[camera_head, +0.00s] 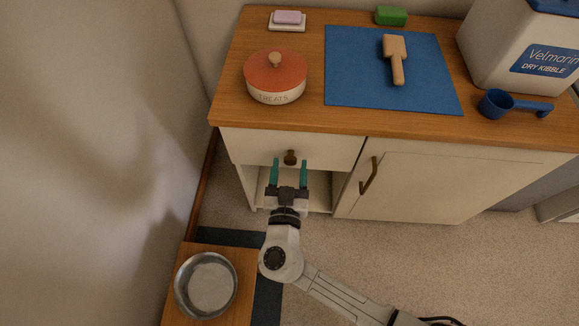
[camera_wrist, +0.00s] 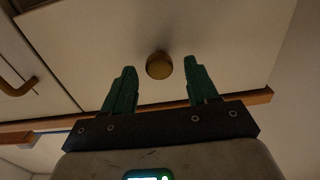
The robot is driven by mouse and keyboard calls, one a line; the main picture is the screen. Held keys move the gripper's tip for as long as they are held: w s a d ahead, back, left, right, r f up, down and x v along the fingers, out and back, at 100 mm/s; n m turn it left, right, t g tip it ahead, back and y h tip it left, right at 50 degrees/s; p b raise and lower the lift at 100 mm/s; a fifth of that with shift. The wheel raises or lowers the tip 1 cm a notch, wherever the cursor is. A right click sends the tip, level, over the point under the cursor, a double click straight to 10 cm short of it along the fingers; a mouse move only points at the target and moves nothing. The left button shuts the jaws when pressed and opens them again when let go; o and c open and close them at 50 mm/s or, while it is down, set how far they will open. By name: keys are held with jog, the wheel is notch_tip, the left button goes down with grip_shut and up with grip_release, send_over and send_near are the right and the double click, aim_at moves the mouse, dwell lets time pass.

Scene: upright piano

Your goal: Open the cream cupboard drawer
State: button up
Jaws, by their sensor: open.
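The cream cupboard drawer (camera_head: 325,148) is at the upper left of the cupboard front, below the wooden top, and looks shut. Its round brass-brown knob (camera_head: 290,157) sits at the middle of the drawer front. My gripper (camera_head: 289,172) is open, with green fingers pointing at the drawer front, one on each side of the knob in the picture. In the wrist view, the knob (camera_wrist: 159,65) lies between and a little beyond the fingertips of my gripper (camera_wrist: 159,80), apart from both. The drawer front (camera_wrist: 215,40) fills much of that view.
Below the drawer is an open compartment (camera_head: 318,196). To its right is a cupboard door (camera_head: 440,185) with a brown handle (camera_head: 368,176). On top stand a treats jar (camera_head: 275,80), blue mat (camera_head: 350,75) and kibble bin (camera_head: 500,45). A metal bowl (camera_head: 206,285) sits on a low wooden stand.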

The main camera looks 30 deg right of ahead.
jog(key=shift+w+d, duration=0.15)
jog(key=shift+w, duration=0.05)
grip_shut()
dwell(0.5)
